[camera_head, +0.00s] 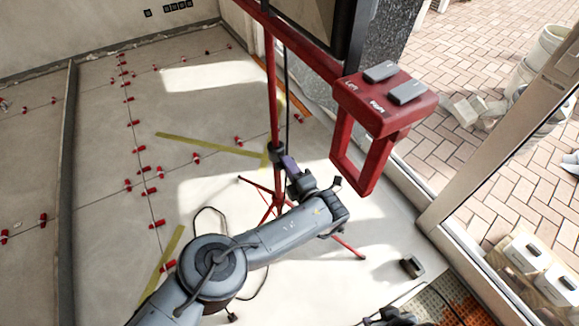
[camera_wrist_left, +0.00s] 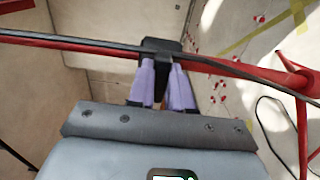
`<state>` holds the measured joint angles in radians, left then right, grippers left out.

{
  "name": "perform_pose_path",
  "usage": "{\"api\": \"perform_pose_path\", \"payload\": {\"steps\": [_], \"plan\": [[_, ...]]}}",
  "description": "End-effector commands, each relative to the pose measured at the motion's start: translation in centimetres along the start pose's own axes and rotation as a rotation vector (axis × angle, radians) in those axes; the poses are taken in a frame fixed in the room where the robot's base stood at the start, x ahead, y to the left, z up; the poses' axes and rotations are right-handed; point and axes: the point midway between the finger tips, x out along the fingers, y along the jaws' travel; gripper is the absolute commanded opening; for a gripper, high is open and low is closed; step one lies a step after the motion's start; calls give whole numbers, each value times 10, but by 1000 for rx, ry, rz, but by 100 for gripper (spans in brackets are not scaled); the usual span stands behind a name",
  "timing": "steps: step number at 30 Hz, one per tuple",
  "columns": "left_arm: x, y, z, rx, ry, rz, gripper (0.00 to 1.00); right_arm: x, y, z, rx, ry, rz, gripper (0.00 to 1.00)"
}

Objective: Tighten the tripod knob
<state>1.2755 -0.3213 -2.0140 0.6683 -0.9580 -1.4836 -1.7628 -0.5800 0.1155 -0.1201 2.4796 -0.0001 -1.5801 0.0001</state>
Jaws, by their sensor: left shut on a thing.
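The red tripod (camera_head: 272,95) stands on the tiled floor with its legs spread. A black knob and clamp (camera_head: 277,152) sits partway down its pole. My left gripper (camera_head: 287,160) reaches it from below right, with its purple fingers at the clamp. In the left wrist view the black knob (camera_wrist_left: 160,46) lies against the red pole (camera_wrist_left: 85,44). The purple fingers of my left gripper (camera_wrist_left: 163,64) are shut on the knob, which partly hides their tips. My right gripper does not show clearly.
A red frame with two grey-topped blocks (camera_head: 380,72) hangs at upper right, near my left arm. Red levelling clips (camera_head: 150,191) dot the floor, with yellow tape strips (camera_head: 205,143). A dark cable runs along the pole. White containers (camera_head: 545,265) stand at lower right.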

Motion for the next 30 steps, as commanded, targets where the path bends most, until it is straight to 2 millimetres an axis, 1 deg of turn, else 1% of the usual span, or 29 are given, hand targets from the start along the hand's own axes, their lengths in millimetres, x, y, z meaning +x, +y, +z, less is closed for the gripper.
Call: {"api": "perform_pose_path", "payload": {"steps": [5,6,11,19,23,26,30], "plan": [[0,-1,0,5,0,-1,0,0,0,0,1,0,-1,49],[0,-1,0,5,0,-1,21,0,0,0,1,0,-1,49],[0,-1,0,3,0,-1,45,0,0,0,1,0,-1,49],[0,0,0,1,0,0,45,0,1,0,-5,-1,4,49],[-6,1,0,1,-1,-2,45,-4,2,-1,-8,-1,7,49],[-16,2,0,2,-2,-3,45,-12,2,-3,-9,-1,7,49],[-39,3,0,2,-2,-5,45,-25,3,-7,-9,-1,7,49]]}}
